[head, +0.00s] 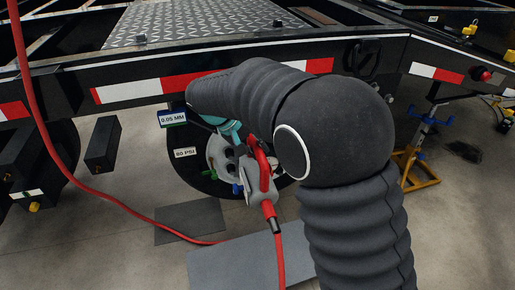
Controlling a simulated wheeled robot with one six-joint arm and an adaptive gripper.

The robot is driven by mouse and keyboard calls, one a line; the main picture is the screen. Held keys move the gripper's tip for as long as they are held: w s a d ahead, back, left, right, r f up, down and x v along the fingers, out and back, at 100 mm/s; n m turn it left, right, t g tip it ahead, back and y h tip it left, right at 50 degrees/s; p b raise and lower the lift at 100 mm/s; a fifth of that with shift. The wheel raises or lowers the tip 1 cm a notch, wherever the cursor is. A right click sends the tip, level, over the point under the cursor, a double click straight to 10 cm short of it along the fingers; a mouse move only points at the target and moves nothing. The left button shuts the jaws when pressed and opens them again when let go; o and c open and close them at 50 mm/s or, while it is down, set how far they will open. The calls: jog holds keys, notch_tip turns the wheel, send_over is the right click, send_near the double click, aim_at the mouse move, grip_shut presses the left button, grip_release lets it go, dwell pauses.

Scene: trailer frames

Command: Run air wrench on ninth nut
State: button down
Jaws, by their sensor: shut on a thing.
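The red and grey air wrench (264,190) is in the middle of the head view, in front of the wheel hub, with a red hose running down from its handle. My gripper (246,162) is shut on the wrench, largely hidden behind my dark, sleeved arm. The wheel hub (216,152) is a light round plate on a dark wheel under the trailer frame. Several dark nuts or holes show on it, with green and blue pieces around its lower edge. The ninth nut cannot be told apart, and whether the wrench's socket touches a nut is hidden.
The trailer frame (135,92) with red and white strips spans above the wheel. Labels read "8.05 MM" (173,119) and "90 PSI" (185,152). A red hose (88,188) hangs at left. Grey mats (230,268) lie on the floor. A yellow-footed stand (414,170) is at right.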

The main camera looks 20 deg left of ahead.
aim_at(258, 153)
jog(key=shift+w+a+r+p, duration=0.15)
jog(key=shift+w+a, duration=0.2)
jog(key=shift+w, duration=0.25)
jog(key=shift+w+a+f+p, duration=0.1)
jog(key=shift+w+a+p, duration=0.1)
jog(key=shift+w+a, duration=0.25)
jog(key=shift+w+a+r+p, duration=0.15)
jog(key=shift+w+a, duration=0.1)
jog(key=shift+w, duration=0.45)
dwell(3.0)
jog(key=shift+f, duration=0.1)
jog(key=shift+s+d+f+b, duration=0.1)
jog(key=shift+s+d+b, duration=0.25)
jog(key=shift+s, duration=0.2)
jog(key=shift+s+d+b, duration=0.35)
jog(key=shift+s, duration=0.2)
jog(key=shift+s+d+b, duration=0.35)
jog(key=shift+s+d, duration=0.05)
jog(key=shift+s, duration=0.3)
jog(key=shift+s+d+b, duration=0.35)
jog(key=shift+s+d, duration=0.1)
jog(key=shift+s, duration=0.25)
jog(key=shift+s+d+b, duration=0.35)
jog(key=shift+s+d, duration=0.05)
jog(key=shift+s, duration=0.3)
